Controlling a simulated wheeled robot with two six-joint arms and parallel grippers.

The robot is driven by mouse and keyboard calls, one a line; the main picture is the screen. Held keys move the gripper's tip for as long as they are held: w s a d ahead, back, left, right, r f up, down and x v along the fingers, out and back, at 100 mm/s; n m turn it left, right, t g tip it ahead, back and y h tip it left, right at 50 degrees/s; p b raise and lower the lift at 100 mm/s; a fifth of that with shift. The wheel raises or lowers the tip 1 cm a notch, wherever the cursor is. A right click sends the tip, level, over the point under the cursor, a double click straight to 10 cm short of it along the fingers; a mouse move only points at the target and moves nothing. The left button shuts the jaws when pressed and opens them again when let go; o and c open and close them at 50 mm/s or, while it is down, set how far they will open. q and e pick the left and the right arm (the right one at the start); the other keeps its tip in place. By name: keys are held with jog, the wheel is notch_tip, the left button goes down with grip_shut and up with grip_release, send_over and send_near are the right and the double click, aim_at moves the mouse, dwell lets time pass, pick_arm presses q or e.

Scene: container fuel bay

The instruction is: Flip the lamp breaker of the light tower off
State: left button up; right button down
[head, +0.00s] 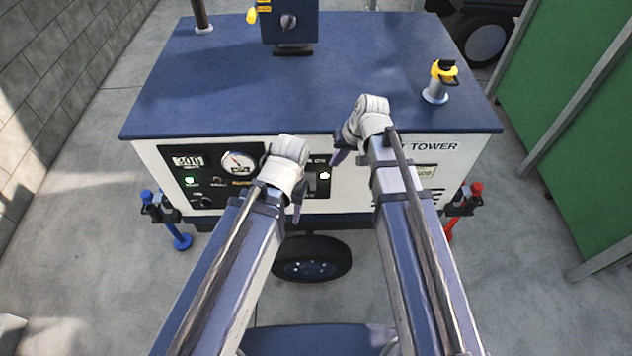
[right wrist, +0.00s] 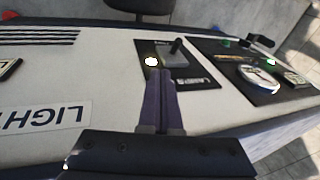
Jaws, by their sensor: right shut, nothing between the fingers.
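The light tower (head: 200,85) has a blue top and a white front. The lamp breaker (right wrist: 174,57), a grey block with a dark lever, sits on a small black plate in the right wrist view, which looks upside down. A lit white lamp (right wrist: 152,61) is beside it; this lamp also shows in the head view (head: 325,175). My right gripper (head: 338,158) is shut and empty; in the right wrist view its fingertips (right wrist: 158,75) appear just below the lamp and lever, contact unclear. My left gripper (head: 298,213) hangs before the front, its jaw state unclear, its arm partly covering the plate.
A gauge panel (head: 205,175) with a green light is left of the breaker plate. A yellow-capped filler (head: 437,90) and a blue box (head: 290,25) stand on top. Blue (head: 180,241) and red (head: 477,188) jacks flank the sides.

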jog(key=shift+w+d, duration=0.15)
jog(key=shift+w, duration=0.25)
jog(key=a+f+b, duration=0.6)
jog(key=f+b, duration=0.5)
jog(key=shift+w+a+f, duration=0.15)
jog(key=shift+w+a, duration=0.05)
jog(key=shift+w, duration=0.1)
jog(key=shift+s, duration=0.1)
jog(key=shift+s+f+t+b, duration=0.1)
jog(key=shift+t+b, duration=0.3)
jog(key=shift+b, duration=0.05)
